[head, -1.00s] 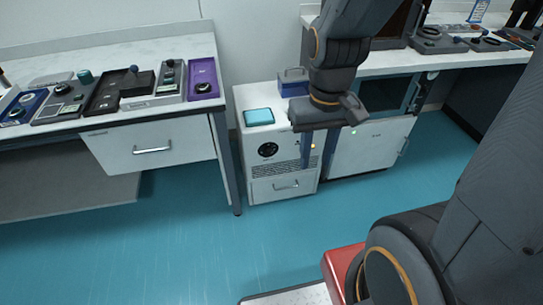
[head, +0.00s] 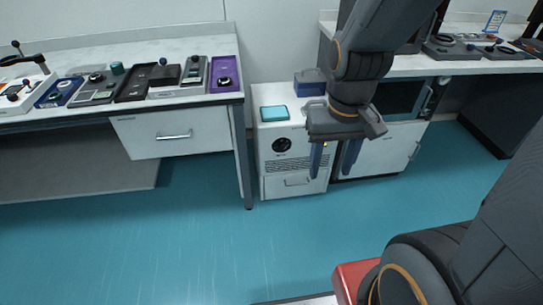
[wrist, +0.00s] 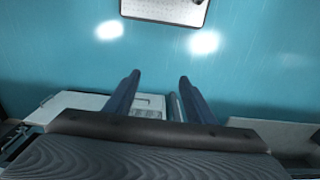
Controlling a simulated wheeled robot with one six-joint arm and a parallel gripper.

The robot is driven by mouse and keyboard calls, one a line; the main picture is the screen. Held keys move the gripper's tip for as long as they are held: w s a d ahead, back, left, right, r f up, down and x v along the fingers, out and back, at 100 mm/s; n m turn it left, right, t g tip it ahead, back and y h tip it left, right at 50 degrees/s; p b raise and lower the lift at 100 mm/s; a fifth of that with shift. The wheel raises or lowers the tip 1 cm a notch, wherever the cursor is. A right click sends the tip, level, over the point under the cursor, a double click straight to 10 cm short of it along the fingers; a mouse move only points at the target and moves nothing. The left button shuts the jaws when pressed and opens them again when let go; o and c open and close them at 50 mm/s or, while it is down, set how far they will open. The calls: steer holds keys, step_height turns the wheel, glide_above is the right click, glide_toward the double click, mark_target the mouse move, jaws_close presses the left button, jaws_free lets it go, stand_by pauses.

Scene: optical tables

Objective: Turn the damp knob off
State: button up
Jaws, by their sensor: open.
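No label reading "damp" is legible, so I cannot tell which knob is the damp knob. Candidate knobs sit on panels along the left bench: a black knob on the purple panel (head: 226,64), knobs on the grey panel (head: 92,98), and a knob on the blue panel (head: 54,100). The white cabinet (head: 262,163) has a round black dial (head: 282,145) on its front. My gripper (head: 332,174) is open and empty, pointing down in front of the cabinets, well right of the bench panels. In the wrist view, the open fingers (wrist: 158,80) hang apart with nothing between them.
The left bench (head: 140,60) has a drawer (head: 140,150) beneath it and a leg at its right end. A teal-topped box (head: 275,113) and a blue box (head: 309,78) stand on the cabinet. Another bench (head: 460,66) with devices is at right.

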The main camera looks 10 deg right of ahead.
steer(key=w+f+m+t+b, duration=0.2)
steer(key=w+f+t+b, duration=0.7)
steer(key=w+f+b, duration=1.8)
steer(key=m+t+b, duration=0.1)
steer(key=t+b, duration=0.8)
steer(key=b, duration=1.1)
glide_toward(283, 150)
steer(key=shift+w+r+b, duration=0.2)
steer(key=shift+w+b, duration=1.15)
steer(key=shift+w, duration=3)
steer(key=shift+c, duration=0.2)
steer(key=c, duration=1)
